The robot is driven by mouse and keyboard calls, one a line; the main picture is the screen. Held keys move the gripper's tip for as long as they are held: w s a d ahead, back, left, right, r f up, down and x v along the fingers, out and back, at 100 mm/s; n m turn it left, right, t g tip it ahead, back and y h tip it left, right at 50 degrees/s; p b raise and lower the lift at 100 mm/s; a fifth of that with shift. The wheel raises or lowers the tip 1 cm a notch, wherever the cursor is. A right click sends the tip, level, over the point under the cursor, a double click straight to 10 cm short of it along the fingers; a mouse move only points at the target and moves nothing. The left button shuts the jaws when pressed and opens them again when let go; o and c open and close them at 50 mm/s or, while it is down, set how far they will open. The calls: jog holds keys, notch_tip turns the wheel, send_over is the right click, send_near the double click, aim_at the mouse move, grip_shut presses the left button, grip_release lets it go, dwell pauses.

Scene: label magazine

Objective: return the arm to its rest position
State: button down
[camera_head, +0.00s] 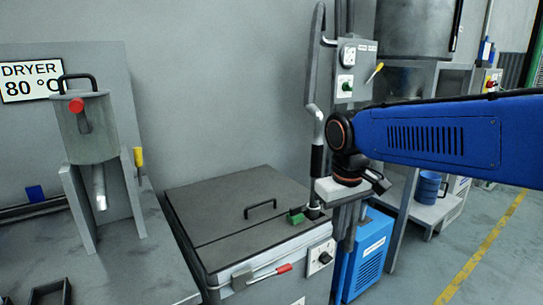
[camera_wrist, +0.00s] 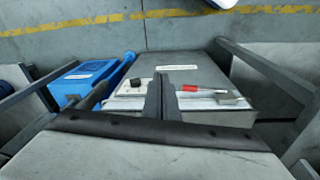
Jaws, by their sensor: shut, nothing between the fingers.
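My blue arm reaches in from the right edge of the head view and ends at my gripper (camera_head: 352,190). The gripper hangs in the air beside the upright grey pipe (camera_head: 317,130), near the right end of the lidded grey cabinet (camera_head: 235,212). In the wrist view the two dark fingers of my gripper (camera_wrist: 161,98) stand together in the middle, shut and empty. Below them the wrist view shows the cabinet's front panel, with a black knob and a red-handled lever (camera_wrist: 190,89). I cannot tell the exact gap between my gripper and the pipe.
A dryer hopper (camera_head: 87,125) stands at the left. A control box (camera_head: 355,70) is on the post behind my gripper. A blue unit (camera_head: 366,255) stands on the floor below my arm. A blue mug (camera_head: 429,187) is on a shelf at right. The floor at lower right is clear.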

jog(key=s+d+f+m+t, duration=0.1)
jog(key=s+d+f+m, duration=0.1)
jog(key=s+d+f, duration=0.2)
jog(key=s+d+f+m+t, duration=0.2)
jog(key=s+d+f, duration=0.2)
jog(key=s+d, duration=0.4)
jog(key=shift+s+d+f, duration=0.25)
jog(key=shift+s+d, duration=0.1)
jog(key=shift+s, duration=2)
jog(key=c, duration=2.5)
grip_release()
